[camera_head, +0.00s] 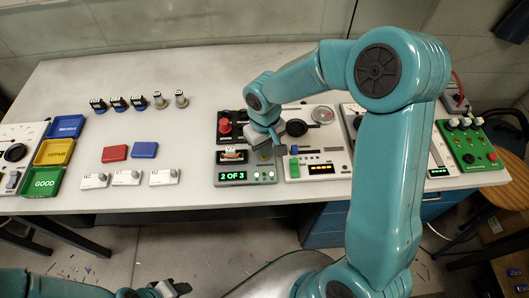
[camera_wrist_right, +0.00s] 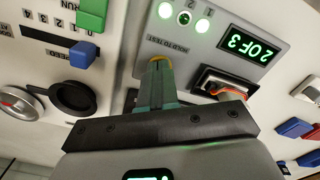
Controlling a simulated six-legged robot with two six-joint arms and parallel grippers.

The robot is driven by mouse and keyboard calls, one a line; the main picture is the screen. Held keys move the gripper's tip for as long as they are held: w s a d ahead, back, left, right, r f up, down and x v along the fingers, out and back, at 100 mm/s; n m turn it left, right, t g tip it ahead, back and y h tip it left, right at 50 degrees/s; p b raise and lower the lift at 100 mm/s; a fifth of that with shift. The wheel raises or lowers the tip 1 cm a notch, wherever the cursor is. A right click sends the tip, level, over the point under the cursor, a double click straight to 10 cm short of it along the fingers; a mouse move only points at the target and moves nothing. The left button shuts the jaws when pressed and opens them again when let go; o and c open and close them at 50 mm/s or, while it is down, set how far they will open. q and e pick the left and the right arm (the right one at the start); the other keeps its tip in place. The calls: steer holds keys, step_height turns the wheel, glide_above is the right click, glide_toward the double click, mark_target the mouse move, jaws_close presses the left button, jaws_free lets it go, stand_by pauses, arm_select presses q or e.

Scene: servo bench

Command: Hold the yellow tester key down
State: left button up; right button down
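The tester (camera_head: 234,177) is a grey box at the bench's front edge, its green display reading "2 OF 3". A little of the yellow key (camera_wrist_right: 158,59) shows at my right fingertips; the rest is hidden. My right gripper (camera_wrist_right: 156,72) has its teal fingers together, with the tips at the key; how far it is pressed cannot be told. My left gripper (camera_head: 172,288) is low at the bottom edge, away from the bench.
Blue, yellow and green trays (camera_head: 42,183) are at left.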

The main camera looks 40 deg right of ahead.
step_height(320, 180, up, 7)
steer(key=p, duration=0.4)
steer(key=shift+p, duration=0.4)
stand_by(0.4)
